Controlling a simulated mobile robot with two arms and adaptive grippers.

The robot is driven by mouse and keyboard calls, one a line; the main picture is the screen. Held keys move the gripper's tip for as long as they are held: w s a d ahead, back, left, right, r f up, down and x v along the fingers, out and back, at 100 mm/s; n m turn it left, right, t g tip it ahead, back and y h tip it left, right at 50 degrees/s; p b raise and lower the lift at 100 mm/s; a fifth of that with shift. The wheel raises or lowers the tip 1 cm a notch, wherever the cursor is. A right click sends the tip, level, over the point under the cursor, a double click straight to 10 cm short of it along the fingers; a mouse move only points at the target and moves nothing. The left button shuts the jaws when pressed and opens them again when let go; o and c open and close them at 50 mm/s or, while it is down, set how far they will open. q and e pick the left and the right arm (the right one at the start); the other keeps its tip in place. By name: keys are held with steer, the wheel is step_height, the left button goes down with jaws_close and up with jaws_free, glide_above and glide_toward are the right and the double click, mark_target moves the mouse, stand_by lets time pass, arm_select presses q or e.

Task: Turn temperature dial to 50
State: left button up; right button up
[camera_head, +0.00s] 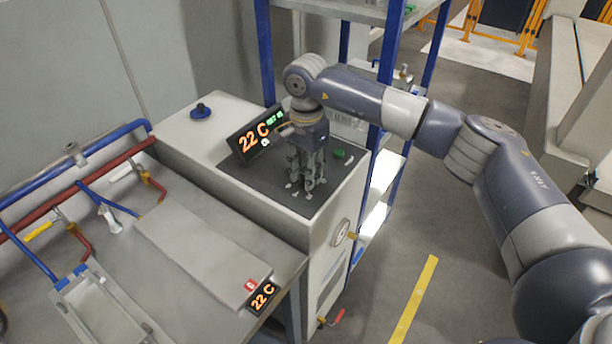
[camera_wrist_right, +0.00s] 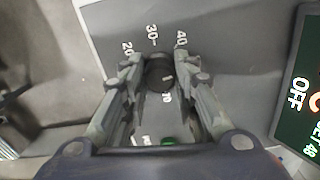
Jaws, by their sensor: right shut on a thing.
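The temperature dial is a dark round knob (camera_wrist_right: 160,74) on the dark panel (camera_wrist_right: 235,62), with white marks 20, 30, 40 and 70 around it in the right wrist view. My right gripper (camera_wrist_right: 158,64) has its fingers around the dial, one on each side, and is shut on it. In the head view my right gripper (camera_head: 306,186) points down onto the panel and hides the dial. The display (camera_head: 257,138) reads 22 C in orange, with a small green set value above. My left gripper is not in view.
A green button (camera_head: 339,154) sits on the panel near the gripper. A blue-black knob (camera_head: 201,111) stands on the cabinet's back left. A second 22 C display (camera_head: 263,297) is on the bench at left. A blue shelf post (camera_head: 265,55) rises behind the cabinet.

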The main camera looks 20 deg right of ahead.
steer(key=shift+m, duration=0.6)
steer(key=o, duration=1)
steer(key=shift+o, duration=0.2)
step_height(320, 180, up, 12)
